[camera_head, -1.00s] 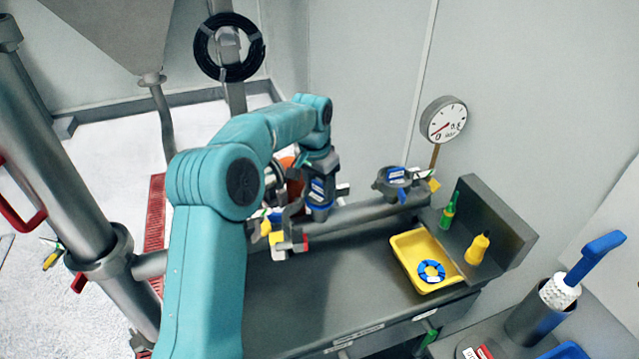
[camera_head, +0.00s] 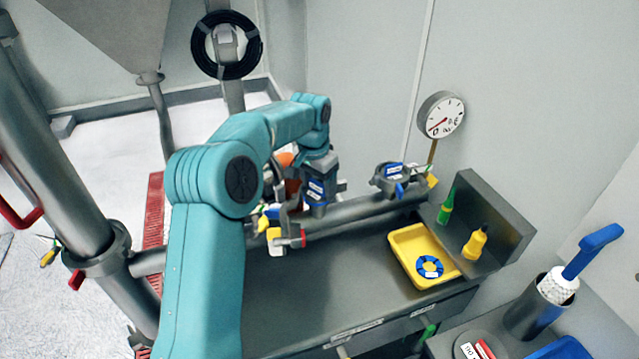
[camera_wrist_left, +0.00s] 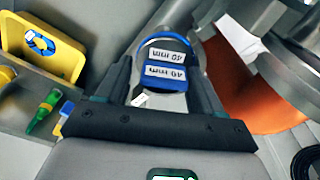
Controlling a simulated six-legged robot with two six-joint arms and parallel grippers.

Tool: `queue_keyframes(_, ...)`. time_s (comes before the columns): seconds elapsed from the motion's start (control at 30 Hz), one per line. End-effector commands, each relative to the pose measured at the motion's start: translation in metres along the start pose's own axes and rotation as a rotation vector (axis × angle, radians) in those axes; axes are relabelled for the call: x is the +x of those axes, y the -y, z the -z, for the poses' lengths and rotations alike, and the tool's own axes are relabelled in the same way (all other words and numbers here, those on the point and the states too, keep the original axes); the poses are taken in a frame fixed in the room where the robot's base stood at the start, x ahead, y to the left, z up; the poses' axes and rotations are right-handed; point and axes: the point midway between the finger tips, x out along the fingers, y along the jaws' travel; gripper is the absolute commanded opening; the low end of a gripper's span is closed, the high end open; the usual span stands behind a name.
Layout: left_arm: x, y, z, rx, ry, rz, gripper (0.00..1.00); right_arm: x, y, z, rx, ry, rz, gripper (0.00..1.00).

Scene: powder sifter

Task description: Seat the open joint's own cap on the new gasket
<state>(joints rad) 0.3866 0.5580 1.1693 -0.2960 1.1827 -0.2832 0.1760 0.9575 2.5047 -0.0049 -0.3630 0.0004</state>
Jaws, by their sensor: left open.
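My left gripper (camera_head: 318,208) is at the end of the teal arm, just above the grey pipe. In the left wrist view its two dark fingers (camera_wrist_left: 165,65) stand apart on either side of a rounded grey part with a blue band (camera_wrist_left: 166,72), which looks like the cap. A second joint with blue parts (camera_head: 394,176) sits farther right on the pipe. The arm partly hides the open joint, and no gasket shows clearly in it. My right gripper is not in view.
A yellow tray (camera_head: 408,240) with a segmented blue ring (camera_head: 430,267) lies on the bench. A green bottle (camera_head: 446,208) and yellow bottle (camera_head: 475,244) stand beside it. A pressure gauge (camera_head: 441,115) stands behind. The bench front (camera_head: 310,300) is clear.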

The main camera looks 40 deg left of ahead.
Motion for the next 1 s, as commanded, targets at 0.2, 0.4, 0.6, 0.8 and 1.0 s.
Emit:
queue_keyframes(0.2,-0.005,0.007,0.002,-0.005,-0.016,0.017,0.83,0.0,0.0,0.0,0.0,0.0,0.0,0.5)
queue_keyframes(0.4,-0.012,0.007,0.002,-0.005,-0.019,0.018,0.83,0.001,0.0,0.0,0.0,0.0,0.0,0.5)
queue_keyframes(0.6,-0.053,0.004,0.002,-0.004,-0.019,0.015,0.83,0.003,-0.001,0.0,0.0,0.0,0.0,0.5)
queue_keyframes(0.8,-0.107,0.001,0.002,-0.002,-0.012,0.008,0.83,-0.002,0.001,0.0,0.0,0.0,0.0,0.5)
queue_keyframes(1.0,-0.148,-0.002,0.001,-0.001,-0.007,0.005,0.83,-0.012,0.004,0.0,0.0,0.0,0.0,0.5)
